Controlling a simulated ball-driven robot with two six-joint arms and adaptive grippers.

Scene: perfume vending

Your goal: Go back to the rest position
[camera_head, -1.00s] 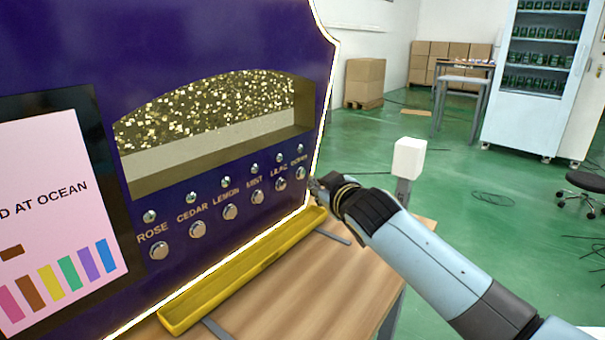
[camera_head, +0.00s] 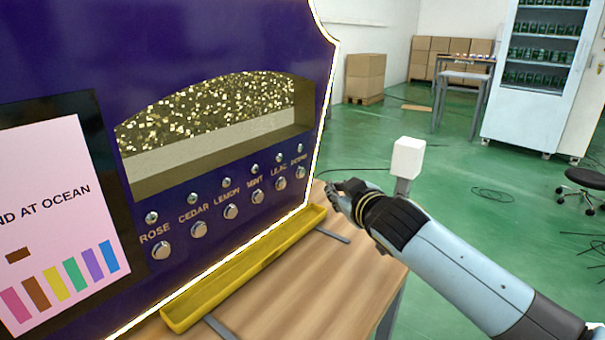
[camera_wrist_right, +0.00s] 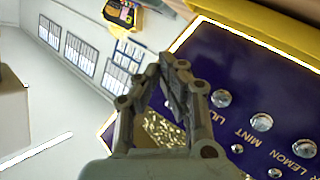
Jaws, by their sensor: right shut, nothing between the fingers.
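My right gripper (camera_head: 332,192) is shut and empty. In the head view it hangs in the air just right of the purple vending machine (camera_head: 230,35), near the right end of its button row. It is apart from the rightmost button (camera_head: 300,172). In the right wrist view the shut fingers (camera_wrist_right: 172,75) point up, and the machine front with the LILAC button (camera_wrist_right: 221,98), MINT button (camera_wrist_right: 262,122) and LEMON button (camera_wrist_right: 304,148) lies to the right. My left gripper is not in view.
A yellow tray (camera_head: 190,312) lies along the machine's foot on the wooden table (camera_head: 330,285). A white block on a post (camera_head: 408,158) stands behind my right forearm. Green floor, boxes (camera_head: 365,78) and a glass-front cabinet (camera_head: 545,70) are farther back.

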